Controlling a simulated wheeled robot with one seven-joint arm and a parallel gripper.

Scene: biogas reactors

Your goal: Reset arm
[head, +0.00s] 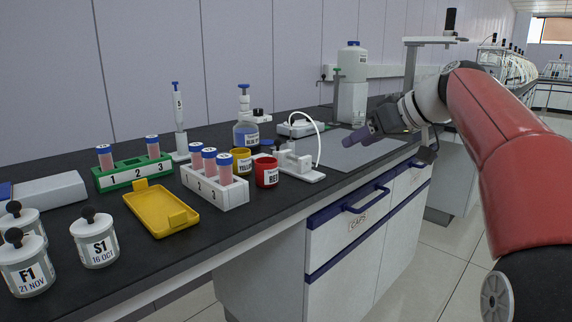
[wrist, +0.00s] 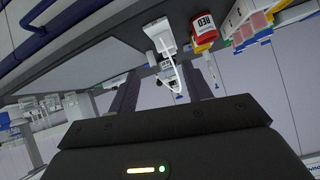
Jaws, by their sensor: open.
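My red and white arm reaches in from the right in the head view. My gripper (head: 350,138) hangs above the right part of the dark bench, pointing left, apart from everything on it. In the wrist view my gripper's two dark fingers (wrist: 163,85) stand apart with nothing held between them. Beyond the fingers, the small white device (wrist: 160,38) and the red pot labelled RED (wrist: 204,32) show on the bench. The same white device (head: 298,164) and red pot (head: 266,172) stand left of my gripper in the head view.
A green rack (head: 133,173) and a white rack (head: 215,187) hold capped tubes. A yellow tray (head: 160,209), a yellow pot (head: 242,160), a wash bottle (head: 246,133) and lidded jars (head: 95,240) stand left. A drawer (head: 350,208) sits below the bench edge. Open floor lies right.

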